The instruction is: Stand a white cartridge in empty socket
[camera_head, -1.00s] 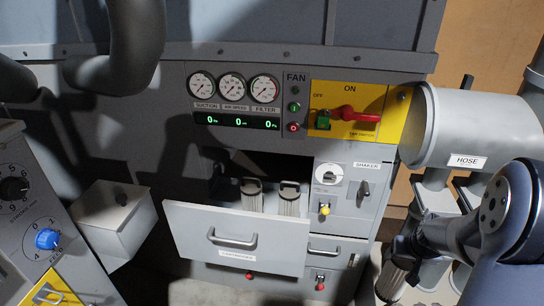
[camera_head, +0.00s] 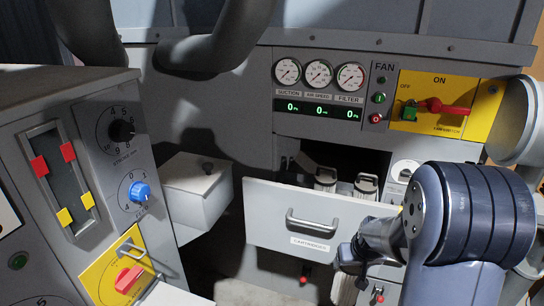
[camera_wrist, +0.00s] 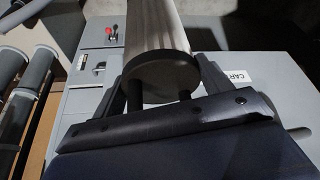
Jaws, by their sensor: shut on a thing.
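My gripper (camera_wrist: 162,88) is shut on a white cartridge (camera_wrist: 155,28) with a dark round end cap, in the wrist view. In the head view my gripper (camera_head: 352,258) is in front of the right part of the open drawer, and the held cartridge (camera_head: 343,288) hangs below it. The open drawer (camera_head: 270,215), labelled for cartridges, has a handle on its front. Two cartridges stand in it, one near the middle (camera_head: 325,179) and one to the right (camera_head: 366,187). The drawer floor and any empty socket are hidden behind the drawer front.
A control panel (camera_head: 85,150) with knobs and sliders stands at the left. A grey box (camera_head: 196,192) sits between it and the drawer. Gauges (camera_head: 318,73) and a yellow fan switch plate (camera_head: 445,102) are above. A wide grey pipe (camera_head: 525,115) is at the right edge.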

